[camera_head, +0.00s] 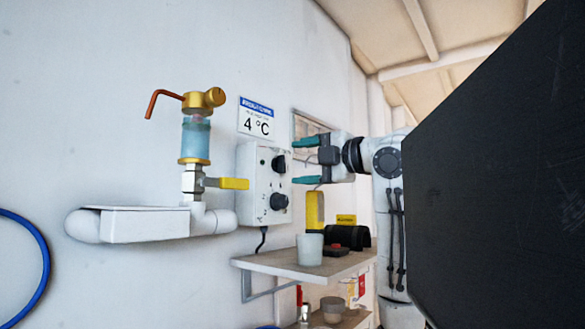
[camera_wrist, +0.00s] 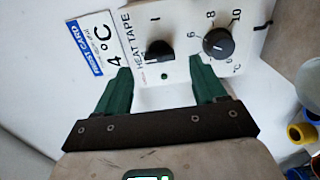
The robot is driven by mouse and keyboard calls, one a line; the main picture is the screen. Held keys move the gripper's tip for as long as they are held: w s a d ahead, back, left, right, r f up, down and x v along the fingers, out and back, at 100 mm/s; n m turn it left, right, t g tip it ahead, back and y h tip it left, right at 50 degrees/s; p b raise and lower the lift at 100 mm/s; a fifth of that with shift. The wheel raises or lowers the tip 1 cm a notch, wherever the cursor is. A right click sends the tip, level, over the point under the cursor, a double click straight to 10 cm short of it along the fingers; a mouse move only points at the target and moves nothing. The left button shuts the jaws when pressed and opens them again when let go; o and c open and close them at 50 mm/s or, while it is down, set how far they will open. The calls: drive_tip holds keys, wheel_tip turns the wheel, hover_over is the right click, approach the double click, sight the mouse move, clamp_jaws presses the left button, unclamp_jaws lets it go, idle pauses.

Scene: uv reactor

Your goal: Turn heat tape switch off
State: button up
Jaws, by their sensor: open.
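The heat tape switch is a black knob on a white control box. It is the upper knob (camera_head: 280,164) in the head view, and the left knob (camera_wrist: 159,50) in the wrist view, beside the "HEAT TAPE" lettering. An "I" mark stands above it in the wrist view. I cannot tell surely which way its pointer faces. My gripper (camera_head: 303,160) has its green fingers spread in front of the box, to its right in the head view. In the wrist view the open fingertips (camera_wrist: 160,70) lie on either side of the switch's lower side, with nothing between them.
A numbered dial knob (camera_wrist: 218,43) sits close beside the switch, near one finger. A "4 °C" card (camera_head: 257,119) hangs above the box. A yellow-handled valve (camera_head: 233,183) and pipe stand to the left. A shelf (camera_head: 290,265) with a white cup (camera_head: 310,249) lies below.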

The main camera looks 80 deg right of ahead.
drive_tip(key=b+v, duration=0.1)
drive_tip(key=v, duration=0.6)
idle(0.5)
